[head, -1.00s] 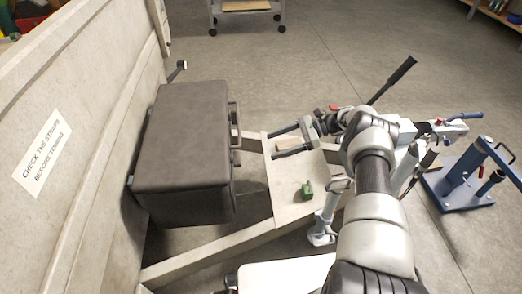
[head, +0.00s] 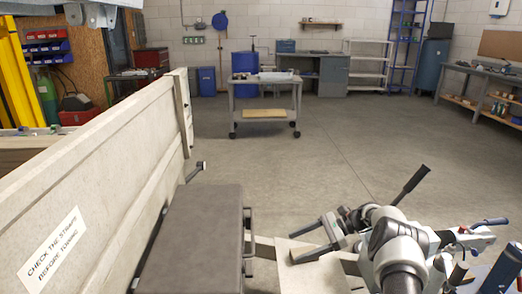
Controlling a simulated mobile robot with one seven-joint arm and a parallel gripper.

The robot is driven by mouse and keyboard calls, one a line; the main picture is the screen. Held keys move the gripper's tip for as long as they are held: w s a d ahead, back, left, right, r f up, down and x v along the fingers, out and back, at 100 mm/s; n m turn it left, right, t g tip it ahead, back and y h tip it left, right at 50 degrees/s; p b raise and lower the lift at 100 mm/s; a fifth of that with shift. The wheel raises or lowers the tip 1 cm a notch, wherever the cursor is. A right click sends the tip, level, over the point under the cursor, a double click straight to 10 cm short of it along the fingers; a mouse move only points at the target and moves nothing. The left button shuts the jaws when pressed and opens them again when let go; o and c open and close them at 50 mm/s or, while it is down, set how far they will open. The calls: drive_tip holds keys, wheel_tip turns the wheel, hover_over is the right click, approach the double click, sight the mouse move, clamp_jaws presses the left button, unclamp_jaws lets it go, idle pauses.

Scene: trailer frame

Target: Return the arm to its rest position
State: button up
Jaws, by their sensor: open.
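My arm reaches up from the bottom edge, bent at the wrist. The lower part of the arm is out of the picture.
The trailer's pale side wall (head: 100,190) with a sign runs along the left. A black lever (head: 411,184) rises beside my arm, and blue metal parts (head: 505,272) stand at lower right. A wheeled cart (head: 265,100) stands behind; the floor between is clear.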

drive_tip(key=s+a+r+n+h, duration=0.25)
drive_tip(key=r+n+h, duration=0.2)
drive_tip(key=r, duration=1.15)
drive_tip(key=s+a+r+n+h, duration=0.3)
drive_tip(key=s+r+n+h, duration=0.15)
drive_tip(key=s+r, duration=0.65)
drive_tip(key=s+d+r+n+t+h, duration=0.1)
drive_tip(key=s+r+n+t+h, duration=0.2)
drive_tip(key=s, duration=0.8)
drive_tip(key=s+d+r+n+t+h, duration=0.1)
drive_tip(key=s+d+r+n+t, duration=0.3)
drive_tip(key=s, duration=0.7)
wheel_tip(320, 180, up, 27)
drive_tip(key=a+n+g+p, duration=0.1)
drive_tip(key=a+p, duration=0.1)
drive_tip(key=p, duration=2.6)
drive_tip(key=shift+s, duration=0.35)
drive_tip(key=shift+a, duration=0.1)
